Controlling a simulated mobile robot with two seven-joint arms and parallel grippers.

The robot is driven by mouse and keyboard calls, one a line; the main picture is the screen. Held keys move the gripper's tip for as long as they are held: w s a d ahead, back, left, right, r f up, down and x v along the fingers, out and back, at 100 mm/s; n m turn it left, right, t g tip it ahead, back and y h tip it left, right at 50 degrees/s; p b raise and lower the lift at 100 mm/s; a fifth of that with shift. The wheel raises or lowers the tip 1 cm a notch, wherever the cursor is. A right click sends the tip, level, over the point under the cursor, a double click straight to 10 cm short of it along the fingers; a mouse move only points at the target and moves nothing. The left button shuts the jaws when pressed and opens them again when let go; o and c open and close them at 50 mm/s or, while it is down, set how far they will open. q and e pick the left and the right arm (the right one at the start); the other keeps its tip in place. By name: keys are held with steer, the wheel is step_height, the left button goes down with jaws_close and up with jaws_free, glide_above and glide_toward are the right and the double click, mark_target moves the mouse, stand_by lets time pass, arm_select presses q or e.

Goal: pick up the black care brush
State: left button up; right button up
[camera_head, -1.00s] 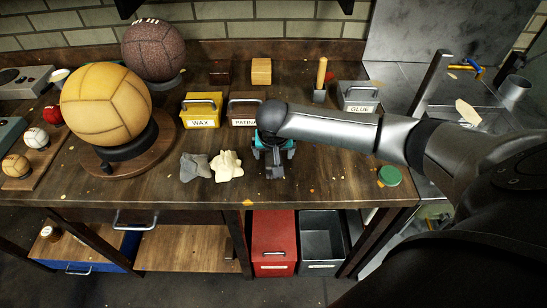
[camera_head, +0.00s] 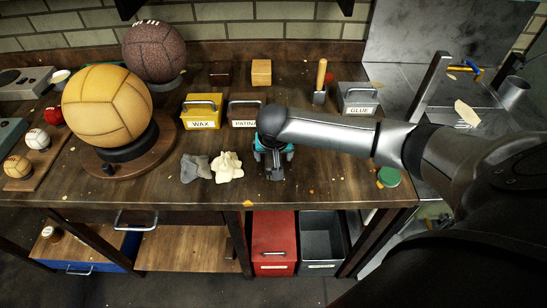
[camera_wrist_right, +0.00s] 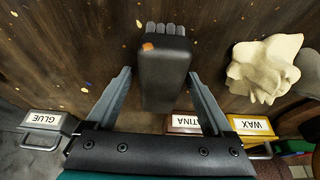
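The black care brush (camera_wrist_right: 165,72) is a dark block with grey bristle tufts at its far end and an orange mark on top. In the right wrist view it lies between the two fingers of my right gripper (camera_wrist_right: 160,78), with a gap on each side. The fingers are open. In the head view my right gripper (camera_head: 273,165) is low over the front middle of the workbench (camera_head: 330,185), and it and the wrist mostly hide the brush. My left gripper is not in view.
A cream cloth (camera_head: 228,166) and a grey cloth (camera_head: 195,168) lie just left of the gripper. Behind stand the yellow wax box (camera_head: 201,115), the brown patina box (camera_head: 245,112) and the grey glue box (camera_head: 359,98). A green lid (camera_head: 389,177) lies to the right.

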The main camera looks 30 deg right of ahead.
jaws_close()
stand_by(0.5)
steer(key=shift+r+b, duration=0.2)
steer(key=shift+b, duration=0.25)
step_height(320, 180, up, 20)
steer(key=p, duration=0.4)
